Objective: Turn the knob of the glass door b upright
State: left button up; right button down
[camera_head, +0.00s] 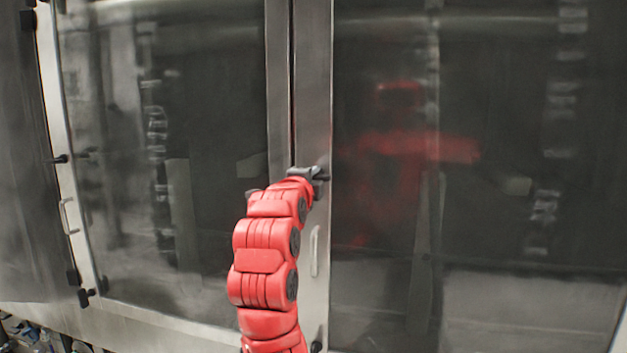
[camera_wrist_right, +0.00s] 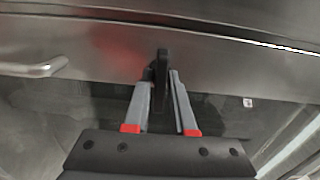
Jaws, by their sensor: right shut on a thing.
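Two framed glass doors stand side by side in the head view, a left glass door (camera_head: 190,120) and a right glass door (camera_head: 480,130). I cannot tell which is door b. My right gripper (camera_head: 312,174) is at the metal frame between them, at about mid height. In the right wrist view, my right gripper (camera_wrist_right: 162,100) has its two grey fingers around a black knob (camera_wrist_right: 162,65) on the metal frame and is shut on it. The fingers and arm hide much of the knob in the head view. My left gripper does not show.
A metal handle (camera_head: 315,251) is on the frame below my right gripper; another handle (camera_head: 68,216) is on the far left frame. Further black knobs (camera_head: 60,159) sit along the left edge. The right glass reflects a red shape.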

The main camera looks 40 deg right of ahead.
jog(key=n+b, duration=0.1)
jog(key=b, duration=0.1)
jog(key=n+b, duration=0.1)
jog(key=n, duration=0.1)
jog(key=shift+f+b, duration=0.25)
jog(key=shift+b, duration=0.1)
jog(key=shift+n+b, duration=0.65)
jog(key=shift+n, duration=0.35)
jog(key=n+b, duration=0.1)
jog(key=n, duration=0.1)
jog(key=shift+r+n, duration=0.1)
jog(key=shift+n, duration=0.3)
jog(key=n, duration=0.4)
jog(key=shift+n+b, duration=0.3)
jog(key=shift+b, duration=0.1)
jog(key=n, duration=0.5)
jog(key=shift+r, duration=0.1)
jog(key=shift+n, duration=0.3)
jog(key=c, duration=0.9)
grip_release()
